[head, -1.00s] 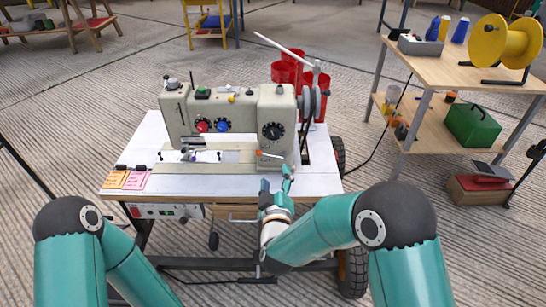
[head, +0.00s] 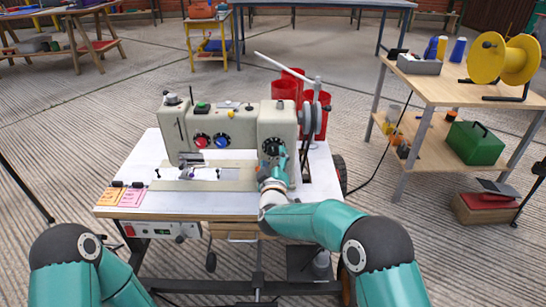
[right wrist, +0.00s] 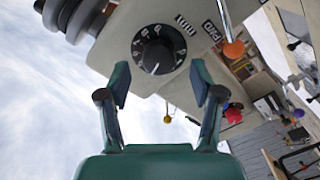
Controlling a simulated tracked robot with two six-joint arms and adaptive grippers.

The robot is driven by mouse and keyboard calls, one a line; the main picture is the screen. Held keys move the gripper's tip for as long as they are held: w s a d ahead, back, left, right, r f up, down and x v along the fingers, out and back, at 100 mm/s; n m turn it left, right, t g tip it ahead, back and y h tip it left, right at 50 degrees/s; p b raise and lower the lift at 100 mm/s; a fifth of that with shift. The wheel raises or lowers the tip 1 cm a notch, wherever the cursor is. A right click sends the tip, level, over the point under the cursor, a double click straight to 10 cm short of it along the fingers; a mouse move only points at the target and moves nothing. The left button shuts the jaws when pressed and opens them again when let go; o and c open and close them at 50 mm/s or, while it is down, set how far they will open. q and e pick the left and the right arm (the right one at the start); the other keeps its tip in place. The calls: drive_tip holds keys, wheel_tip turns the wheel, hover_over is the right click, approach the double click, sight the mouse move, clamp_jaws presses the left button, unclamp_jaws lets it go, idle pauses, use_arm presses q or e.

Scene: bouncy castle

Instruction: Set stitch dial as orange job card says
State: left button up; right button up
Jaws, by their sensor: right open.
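The stitch dial (right wrist: 158,50) is a round black knob with white marks on the sewing machine's (head: 225,128) right-hand pillar. It also shows in the head view (head: 271,146), partly covered by my right gripper. My right gripper (right wrist: 161,82) is open in front of the dial, its two fingers spread to either side and apart from it. The orange job card (head: 109,196) lies at the table's front left corner, beside a pink card (head: 133,197); their writing is too small to read. My left gripper is out of view.
Red and blue knobs are on the machine's front. A wooden shelf (head: 440,85) with a yellow spool (head: 503,60) stands at right.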

sight(273, 152)
drive_tip(key=shift+w, duration=1.55)
drive_tip(key=c, duration=1)
drive_tip(key=shift+a, duration=0.15)
drive_tip(key=shift+c, duration=0.7)
